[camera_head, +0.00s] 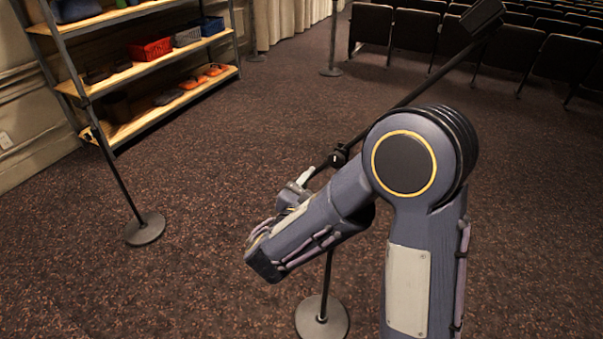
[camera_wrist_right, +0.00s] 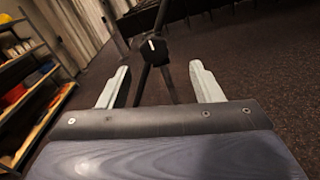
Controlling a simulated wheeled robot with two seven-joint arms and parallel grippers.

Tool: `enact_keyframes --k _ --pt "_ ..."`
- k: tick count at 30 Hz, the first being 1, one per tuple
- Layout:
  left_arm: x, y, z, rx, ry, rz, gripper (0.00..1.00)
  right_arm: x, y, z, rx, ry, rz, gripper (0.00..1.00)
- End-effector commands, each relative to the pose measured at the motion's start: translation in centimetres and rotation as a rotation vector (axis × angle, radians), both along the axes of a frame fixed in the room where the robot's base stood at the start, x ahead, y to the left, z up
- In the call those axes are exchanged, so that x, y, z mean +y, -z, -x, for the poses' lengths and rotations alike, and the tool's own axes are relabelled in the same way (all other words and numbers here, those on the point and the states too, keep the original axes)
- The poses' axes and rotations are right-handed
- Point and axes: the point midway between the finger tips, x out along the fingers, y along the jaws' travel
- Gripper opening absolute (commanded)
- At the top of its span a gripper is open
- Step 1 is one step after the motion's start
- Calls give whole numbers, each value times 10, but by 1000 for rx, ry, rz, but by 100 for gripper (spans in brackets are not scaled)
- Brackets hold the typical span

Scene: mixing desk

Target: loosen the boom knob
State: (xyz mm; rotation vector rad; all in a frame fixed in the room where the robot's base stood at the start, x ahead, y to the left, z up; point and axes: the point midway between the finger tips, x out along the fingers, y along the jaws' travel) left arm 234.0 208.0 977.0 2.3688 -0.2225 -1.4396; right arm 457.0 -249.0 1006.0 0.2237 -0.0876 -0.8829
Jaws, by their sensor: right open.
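A black boom stand (camera_head: 327,274) rises from a round grey base (camera_head: 322,317) in the head view. Its boom (camera_head: 427,84) slants up to the right, partly behind my right arm. The dark boom knob (camera_head: 340,155) is at the joint; in the wrist view a black knob (camera_wrist_right: 153,51) with a small white mark shows beyond the fingertips, roughly between them. My right gripper (camera_head: 303,178) is beside the stand, just below and left of the joint, its fingers partly hidden. In the wrist view my right gripper (camera_wrist_right: 159,68) is open and empty. My left gripper is not in view.
A shelf unit (camera_head: 150,65) with baskets and shoes stands at the upper left. Another thin stand on a round base (camera_head: 145,229) is in front of it. Rows of dark seats (camera_head: 415,32) fill the upper right. The carpet (camera_head: 220,165) between is clear.

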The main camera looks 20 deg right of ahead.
Motion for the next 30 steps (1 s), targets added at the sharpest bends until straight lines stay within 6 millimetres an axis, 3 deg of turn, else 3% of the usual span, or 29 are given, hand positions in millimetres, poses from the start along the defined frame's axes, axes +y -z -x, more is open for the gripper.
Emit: enact_keyframes --k 4,16,28,30 --pt "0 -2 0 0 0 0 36 -2 -2 -11 -6 -20 25 59" --pt "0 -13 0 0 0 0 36 -47 -2 -48 -4 -19 21 59" --pt "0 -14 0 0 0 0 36 -54 -1 -54 -6 -21 20 59" --pt "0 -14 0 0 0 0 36 -54 -1 -54 -6 -21 20 50"
